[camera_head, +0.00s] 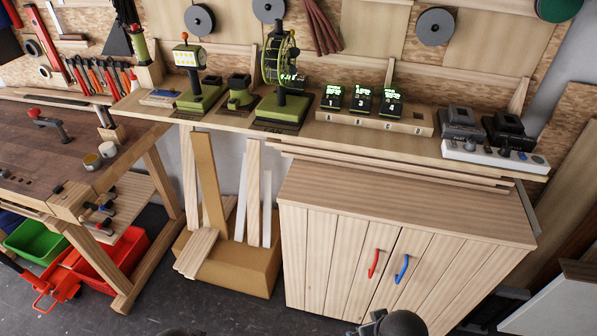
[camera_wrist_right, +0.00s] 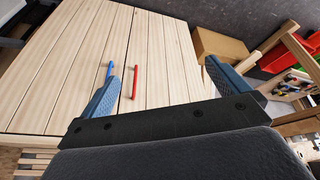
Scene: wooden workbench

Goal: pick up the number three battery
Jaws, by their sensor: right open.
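The number three battery (camera_head: 362,101) is a small dark block with a lit green display and a "3" on its front. It stands upright in the wooden holder (camera_head: 425,125) on the long shelf, between the number one battery (camera_head: 332,97) and the number four battery (camera_head: 392,106). My right gripper (camera_wrist_right: 161,72) is open and empty in the right wrist view, its blue fingers wide apart in front of the cabinet doors. No battery shows in that view. My left gripper is not in view.
The wooden cabinet (camera_head: 400,200), with red handle (camera_head: 374,263) and blue handle (camera_head: 402,268), stands below the shelf. Dark chargers (camera_head: 461,125) stand right of the holder; a green wheel device (camera_head: 278,75) stands left. The cabinet top is clear.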

